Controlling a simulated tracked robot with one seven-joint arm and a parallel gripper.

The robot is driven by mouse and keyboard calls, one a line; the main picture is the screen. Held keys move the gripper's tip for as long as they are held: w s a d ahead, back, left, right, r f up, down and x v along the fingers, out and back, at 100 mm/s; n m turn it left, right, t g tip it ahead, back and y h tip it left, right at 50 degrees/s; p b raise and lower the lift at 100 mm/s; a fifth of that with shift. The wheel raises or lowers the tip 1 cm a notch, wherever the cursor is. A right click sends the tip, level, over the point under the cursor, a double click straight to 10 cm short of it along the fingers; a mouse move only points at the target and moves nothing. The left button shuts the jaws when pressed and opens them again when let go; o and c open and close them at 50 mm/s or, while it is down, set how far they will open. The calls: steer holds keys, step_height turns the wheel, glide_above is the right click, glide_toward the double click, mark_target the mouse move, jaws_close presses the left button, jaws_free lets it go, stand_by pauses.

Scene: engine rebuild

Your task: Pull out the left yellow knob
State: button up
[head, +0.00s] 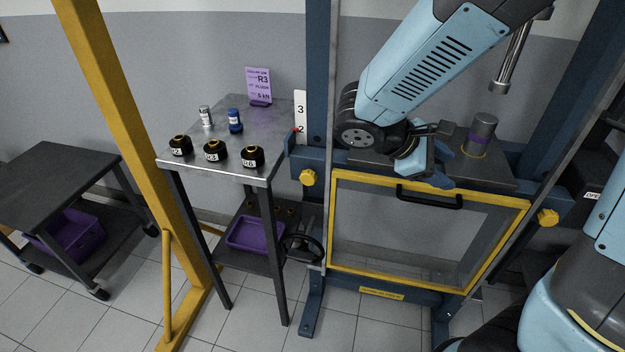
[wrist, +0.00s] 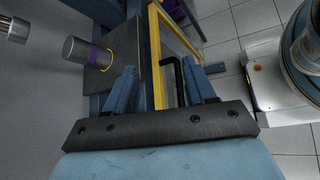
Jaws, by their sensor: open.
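The left yellow knob (head: 308,177) sits on the left end of the blue press crossbeam, at the upper left of the yellow-framed guard (head: 430,190). A second yellow knob (head: 548,217) is at the right end. My gripper (head: 438,158) is to the right of the left knob, above the guard's black handle (head: 430,197), and holds nothing visible. In the wrist view my gripper (wrist: 160,78) shows two blue fingers spread apart. The handle (wrist: 180,85) appears between them there; its depth is unclear. Neither knob can be made out in the wrist view.
A grey cylinder with a purple band (head: 481,135) stands on the dark press plate, below a hanging steel rod (head: 511,65). A metal table (head: 270,120) at left carries black parts, small bottles and a purple sign (head: 258,85). A yellow post (head: 125,120) stands left of it.

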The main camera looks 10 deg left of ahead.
steer(key=w+a+f+n+t+h, duration=0.1)
steer(key=w+a+f+n+t, duration=0.2)
steer(key=a+n+t, duration=0.3)
steer(key=n+t+y, duration=0.9)
steer(key=n+y, duration=0.2)
steer(key=n, duration=0.5)
glide_toward(307, 180)
steer(key=w, duration=1)
steer(key=shift+w+d, duration=0.2)
steer(key=shift+w, duration=0.05)
jaws_close()
